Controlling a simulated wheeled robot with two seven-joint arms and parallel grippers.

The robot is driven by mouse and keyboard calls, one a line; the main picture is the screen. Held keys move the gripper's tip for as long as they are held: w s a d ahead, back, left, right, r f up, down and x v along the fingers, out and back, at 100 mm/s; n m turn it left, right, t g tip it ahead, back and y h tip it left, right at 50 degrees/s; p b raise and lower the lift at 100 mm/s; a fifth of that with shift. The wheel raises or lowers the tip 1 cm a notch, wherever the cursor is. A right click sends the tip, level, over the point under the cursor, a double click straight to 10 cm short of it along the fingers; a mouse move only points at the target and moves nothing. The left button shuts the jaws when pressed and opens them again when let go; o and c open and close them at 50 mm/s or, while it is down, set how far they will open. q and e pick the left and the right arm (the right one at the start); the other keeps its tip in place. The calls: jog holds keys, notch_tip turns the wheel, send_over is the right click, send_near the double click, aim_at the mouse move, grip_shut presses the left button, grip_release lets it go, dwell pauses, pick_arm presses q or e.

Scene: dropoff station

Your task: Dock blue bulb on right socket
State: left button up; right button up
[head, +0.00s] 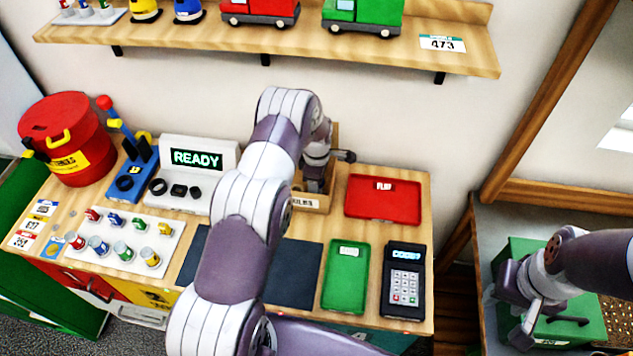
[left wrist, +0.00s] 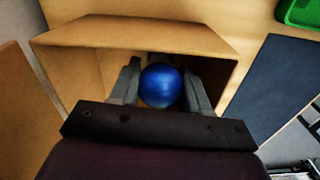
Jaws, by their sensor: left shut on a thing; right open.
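The blue bulb (left wrist: 161,86) shows as a glossy blue ball in the left wrist view. My left gripper (left wrist: 160,92) is shut on it, one finger on each side, inside or just above the wooden bin (left wrist: 135,30). In the head view my left arm partly covers this bin (head: 310,202), and the bulb is hidden there. The white console (head: 180,150) with a "READY" screen stands left of the arm. It has dark rings on its front; the right one (head: 195,192) looks like the right socket. My right gripper (head: 535,322) is open over a green box at the right.
A blue device (head: 128,172) with levers and a red drum (head: 68,140) stand left of the console. A white board (head: 125,240) holds several small coloured pieces. A red tray (head: 383,199), green tray (head: 346,277) and keypad (head: 404,280) lie right. A shelf (head: 290,48) hangs above.

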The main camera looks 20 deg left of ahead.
pick_arm(q)
jog(key=shift+f+b, duration=0.7)
jog(key=shift+f, duration=0.1)
jog(key=o, duration=0.6)
jog(key=shift+r+p, duration=3.05)
jog(key=shift+r, duration=2.5)
